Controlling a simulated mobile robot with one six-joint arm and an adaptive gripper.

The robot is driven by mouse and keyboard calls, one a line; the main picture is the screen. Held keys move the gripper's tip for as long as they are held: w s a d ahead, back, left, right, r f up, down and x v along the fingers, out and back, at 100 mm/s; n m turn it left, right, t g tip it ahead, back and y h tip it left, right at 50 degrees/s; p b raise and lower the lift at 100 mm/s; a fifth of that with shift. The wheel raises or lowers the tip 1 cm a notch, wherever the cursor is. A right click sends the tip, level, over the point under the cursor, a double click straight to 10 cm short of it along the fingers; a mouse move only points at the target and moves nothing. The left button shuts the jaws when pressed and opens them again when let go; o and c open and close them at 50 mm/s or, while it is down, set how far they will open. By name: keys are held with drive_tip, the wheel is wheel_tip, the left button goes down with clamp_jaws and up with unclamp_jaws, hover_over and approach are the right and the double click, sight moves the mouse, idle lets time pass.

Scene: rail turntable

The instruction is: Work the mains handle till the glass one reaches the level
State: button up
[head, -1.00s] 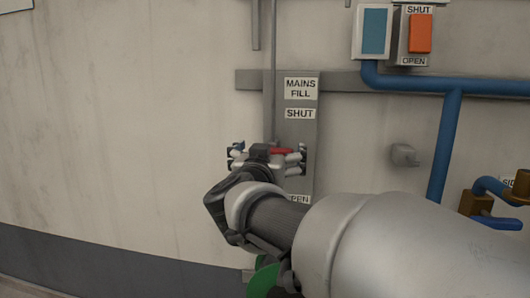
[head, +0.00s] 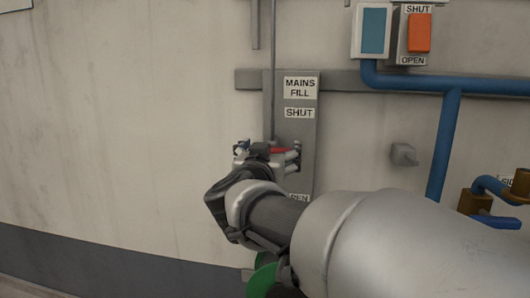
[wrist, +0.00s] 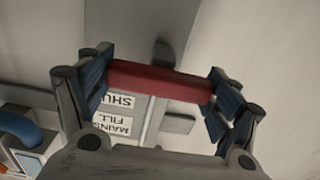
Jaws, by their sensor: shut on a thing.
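The red mains handle (head: 281,150) is on the grey plate (head: 306,128) labelled MAINS FILL, between the SHUT label above and the partly hidden OPEN label below. My gripper (head: 268,152) is shut on it. In the wrist view the red bar (wrist: 160,82) spans between the two blue-padded fingers of my gripper (wrist: 158,85). No level glass can be made out in these frames.
A blue pipe (head: 446,145) runs down the wall at the right. An orange switch (head: 419,33) marked SHUT and OPEN sits at the upper right. A green round part (head: 262,277) shows under my arm.

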drive_tip(key=c, duration=0.4)
drive_tip(key=shift+o, duration=0.2)
wheel_tip(320, 180, up, 5)
drive_tip(key=p, duration=0.4)
drive_tip(key=shift+f+p, duration=0.2)
drive_tip(key=shift+p, duration=0.2)
drive_tip(key=o, duration=1.2)
drive_tip(key=shift+o, duration=1.2)
drive_tip(key=shift+f, duration=0.15)
drive_tip(key=s+a, duration=0.2)
drive_tip(key=s, duration=1)
drive_tip(key=shift+a, duration=0.15)
drive_tip(key=shift+w, duration=0.1)
